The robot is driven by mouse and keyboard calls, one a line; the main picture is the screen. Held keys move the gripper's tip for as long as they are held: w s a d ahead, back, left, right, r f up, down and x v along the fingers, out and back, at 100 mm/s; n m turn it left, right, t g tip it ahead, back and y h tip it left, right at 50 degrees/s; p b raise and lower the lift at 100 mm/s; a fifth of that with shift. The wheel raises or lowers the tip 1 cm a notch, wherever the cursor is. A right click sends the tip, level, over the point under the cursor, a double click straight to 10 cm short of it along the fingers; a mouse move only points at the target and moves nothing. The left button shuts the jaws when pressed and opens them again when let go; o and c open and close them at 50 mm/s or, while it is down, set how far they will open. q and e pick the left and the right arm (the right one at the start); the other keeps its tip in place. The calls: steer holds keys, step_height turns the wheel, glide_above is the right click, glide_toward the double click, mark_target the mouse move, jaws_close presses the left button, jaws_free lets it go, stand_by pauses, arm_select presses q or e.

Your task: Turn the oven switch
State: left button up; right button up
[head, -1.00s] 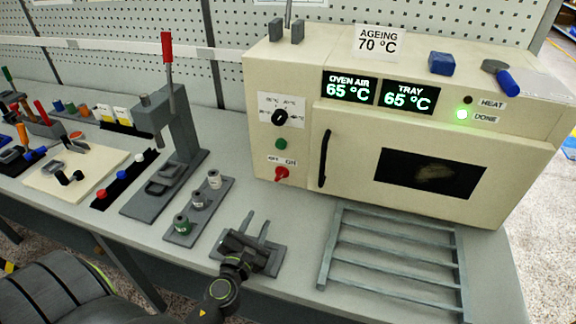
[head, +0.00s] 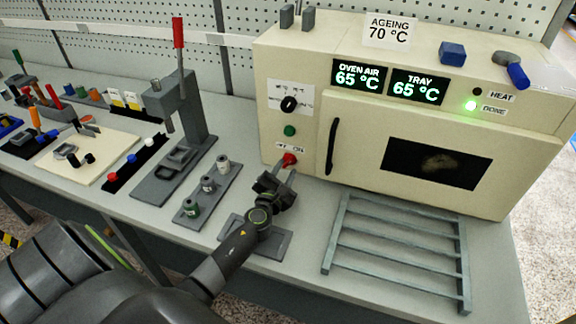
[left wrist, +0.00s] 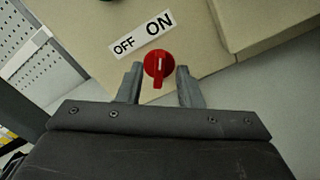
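The oven (head: 350,110) is a cream box at the back right of the bench. Its red OFF/ON switch (head: 289,159) is low on the left of the front face; in the left wrist view the red knob (left wrist: 158,66) has its white mark roughly upright, below the OFF and ON label (left wrist: 142,36). My left gripper (head: 279,172) is just in front of the switch. In the left wrist view its two fingers (left wrist: 160,86) are apart, one on each side of the knob, with gaps visible. My right gripper is not in view.
A grey rack (head: 395,255) lies on the bench in front of the oven door. A holder with several small cylinders (head: 207,190) and a grey press (head: 178,130) stand to the left. The oven door (head: 420,150) is closed.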

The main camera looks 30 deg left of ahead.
mark_target(289, 162)
arm_select(q)
steer(key=shift+x, duration=1.45)
jaws_close()
